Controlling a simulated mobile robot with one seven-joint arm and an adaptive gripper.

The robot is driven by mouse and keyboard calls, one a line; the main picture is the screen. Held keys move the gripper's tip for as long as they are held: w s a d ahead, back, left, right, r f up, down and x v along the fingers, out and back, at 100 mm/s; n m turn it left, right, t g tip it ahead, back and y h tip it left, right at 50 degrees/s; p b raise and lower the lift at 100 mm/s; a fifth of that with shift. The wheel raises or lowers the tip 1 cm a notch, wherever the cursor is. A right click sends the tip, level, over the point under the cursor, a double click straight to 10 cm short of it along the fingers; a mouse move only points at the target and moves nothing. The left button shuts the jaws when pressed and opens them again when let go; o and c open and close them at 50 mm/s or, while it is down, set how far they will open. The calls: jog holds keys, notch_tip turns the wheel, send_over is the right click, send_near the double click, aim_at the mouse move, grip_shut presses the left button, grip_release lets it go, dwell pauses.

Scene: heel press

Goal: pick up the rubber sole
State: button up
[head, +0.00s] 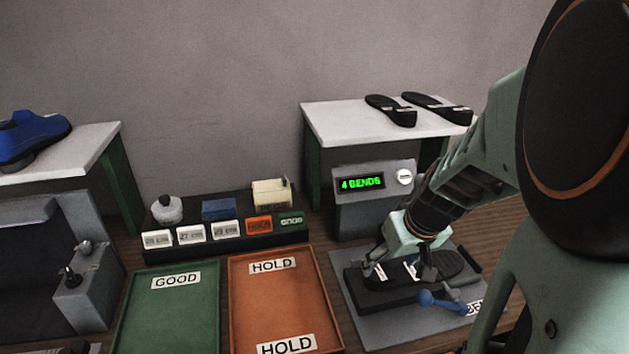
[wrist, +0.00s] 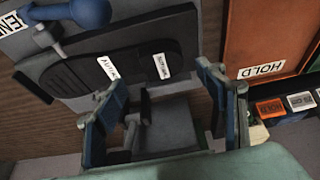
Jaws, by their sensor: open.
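A black rubber sole (head: 447,265) with white labels lies in the dark fixture of a grey bending device at the right of the head view. In the wrist view the sole (wrist: 88,72) lies flat with two white labels across it. My gripper (head: 399,269) is open just over the sole, pointing down. In the wrist view its two blue-padded fingers (wrist: 160,80) stand apart, one on each side of the labelled part. Nothing is held between them. Whether the fingers touch the sole or fixture I cannot tell. Part of the sole is hidden by the gripper in the head view.
A blue-knobbed lever (head: 437,301) stands beside the fixture. A display (head: 361,183) reads "4 BENDS". Two more black soles (head: 390,110) lie on the white table (head: 335,121). A green GOOD tray (head: 170,315) and an orange HOLD tray (head: 275,300) are left, both empty where visible.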

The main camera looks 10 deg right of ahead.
aim_at(380, 273)
jog(key=b+x, duration=0.1)
jog(key=x, duration=0.1)
jog(key=b+x, duration=0.1)
jog(key=x, duration=0.2)
jog(key=shift+w+a+f, duration=0.2)
jog(key=shift+f, duration=0.1)
jog(key=shift+c, duration=0.4)
jog(key=shift+r, duration=0.1)
jog(key=c, duration=1.4)
